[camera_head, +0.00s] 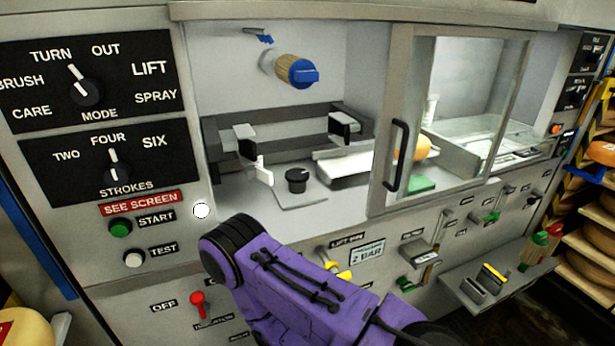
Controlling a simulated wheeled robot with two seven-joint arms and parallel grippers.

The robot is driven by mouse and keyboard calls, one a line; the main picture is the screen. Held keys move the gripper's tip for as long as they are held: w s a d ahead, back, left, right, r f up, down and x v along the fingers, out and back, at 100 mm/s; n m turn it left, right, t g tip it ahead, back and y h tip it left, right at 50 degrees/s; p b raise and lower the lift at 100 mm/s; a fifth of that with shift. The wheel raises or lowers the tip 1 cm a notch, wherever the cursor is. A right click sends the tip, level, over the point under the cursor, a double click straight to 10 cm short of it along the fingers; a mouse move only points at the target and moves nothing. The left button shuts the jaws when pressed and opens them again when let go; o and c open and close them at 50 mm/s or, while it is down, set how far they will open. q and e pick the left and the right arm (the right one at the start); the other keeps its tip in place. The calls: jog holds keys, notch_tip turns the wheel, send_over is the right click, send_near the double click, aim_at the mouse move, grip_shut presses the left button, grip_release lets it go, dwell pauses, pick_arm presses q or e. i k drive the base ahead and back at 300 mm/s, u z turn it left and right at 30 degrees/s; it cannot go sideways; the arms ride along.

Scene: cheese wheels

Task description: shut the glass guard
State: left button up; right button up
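The glass guard (470,75) is a clear pane in a grey metal frame on the front of the machine. It stands at the right part of the chamber, and the left part of the chamber is uncovered. Its upright black handle (397,155) is on the left edge of the frame, with nothing touching it. A purple arm link of mine reaches in from the bottom, below the opening and left of the handle. Neither of my grippers can be made out.
Inside the open chamber are a blue-capped brush (302,73), black-and-white pads (340,127) and a black knob (297,180). Left are control panels (85,85) and a green start button (120,228). Levers (425,257) line the front below. A cheese rack (590,240) stands right.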

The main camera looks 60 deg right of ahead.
aim_at(398, 38)
jog(key=u, duration=1.3)
jog(key=k, duration=0.55)
jog(key=z, duration=1.05)
jog(key=i, duration=0.45)
jog(key=z, duration=2.85)
